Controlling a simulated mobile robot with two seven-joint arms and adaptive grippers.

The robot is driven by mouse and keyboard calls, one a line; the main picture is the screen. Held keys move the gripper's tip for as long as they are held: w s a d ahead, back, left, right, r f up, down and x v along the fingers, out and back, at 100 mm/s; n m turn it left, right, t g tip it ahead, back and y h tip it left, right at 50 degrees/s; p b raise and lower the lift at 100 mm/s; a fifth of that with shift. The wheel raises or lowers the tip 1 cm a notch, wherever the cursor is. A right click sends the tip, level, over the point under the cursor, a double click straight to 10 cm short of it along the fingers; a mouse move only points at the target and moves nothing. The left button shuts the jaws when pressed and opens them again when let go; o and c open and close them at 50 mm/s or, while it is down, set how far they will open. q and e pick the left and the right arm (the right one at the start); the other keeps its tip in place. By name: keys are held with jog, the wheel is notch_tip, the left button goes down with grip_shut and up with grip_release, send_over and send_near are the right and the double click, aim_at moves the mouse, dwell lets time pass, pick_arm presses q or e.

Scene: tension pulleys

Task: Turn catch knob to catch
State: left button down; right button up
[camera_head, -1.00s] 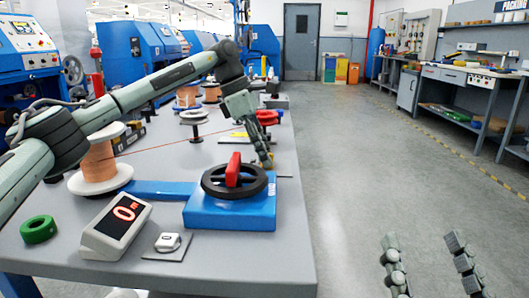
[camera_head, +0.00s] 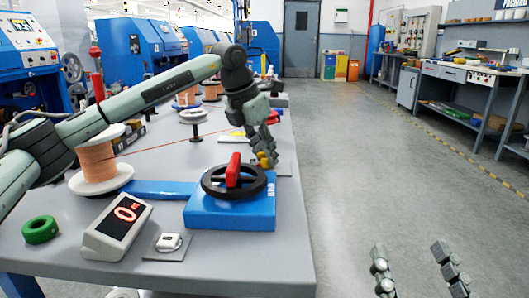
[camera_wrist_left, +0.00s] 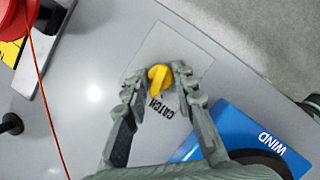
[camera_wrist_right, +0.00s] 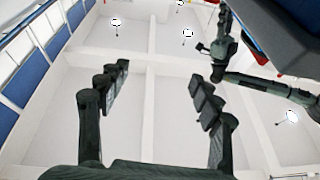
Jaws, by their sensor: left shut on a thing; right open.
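The yellow catch knob (camera_wrist_left: 159,78) sits on a light plate (camera_wrist_left: 190,45) with the printed word CATCH beside it. It also shows in the head view (camera_head: 266,160), partly hidden by my gripper. My left gripper (camera_wrist_left: 160,85) points down at the plate, with its fingers shut on the knob from both sides. In the head view my left gripper (camera_head: 264,150) is behind the blue winder. My right gripper (camera_wrist_right: 160,85) is open and empty, pointing up at the ceiling; its fingers show at the lower right of the head view (camera_head: 415,265).
A blue winder (camera_head: 232,210) with a black wheel and red handle stands close in front of the knob. A copper spool (camera_head: 97,160), a display reading 0 (camera_head: 118,228) and a green ring (camera_head: 40,230) are on the table. Open floor lies to the right.

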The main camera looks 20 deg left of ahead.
pick_arm(q)
jog(key=shift+d+n+t+y, duration=0.15)
jog(key=shift+n+y, duration=0.25)
jog(key=shift+n, duration=0.65)
jog(key=shift+n+t+y, duration=0.15)
jog(key=shift+n+y, duration=0.25)
jog(key=shift+n, duration=0.65)
jog(key=c, duration=1.2)
grip_release()
jog(key=v, duration=1.2)
